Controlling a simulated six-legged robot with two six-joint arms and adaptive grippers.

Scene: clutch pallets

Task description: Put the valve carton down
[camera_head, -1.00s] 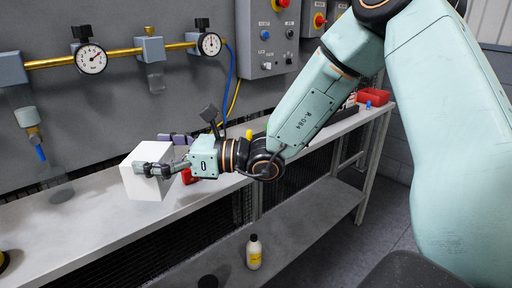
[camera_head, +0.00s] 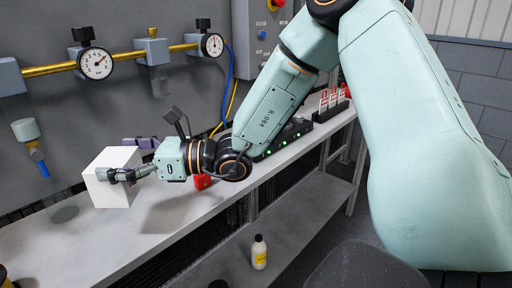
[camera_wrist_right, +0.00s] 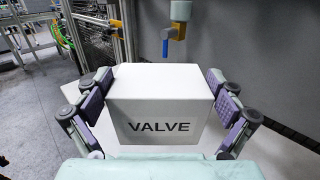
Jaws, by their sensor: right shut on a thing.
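The valve carton (camera_head: 110,187) is a plain white box at the left of the head view. In the right wrist view its front face (camera_wrist_right: 160,128) reads "VALVE" and its top is closed. My right gripper (camera_head: 120,160) is shut on it, with a padded finger against each side, as the wrist view also shows (camera_wrist_right: 160,88). The carton is over the left part of the grey workbench (camera_head: 150,238). I cannot tell for sure whether its base touches the bench. My left gripper is not in view.
Brass pipework with gauges (camera_head: 96,62) and a hanging blue-tipped fitting (camera_head: 33,148) are on the wall behind. A red object (camera_head: 202,181) sits on the bench under my right wrist. A bottle (camera_head: 259,252) stands on the lower shelf. The bench front beside the carton is clear.

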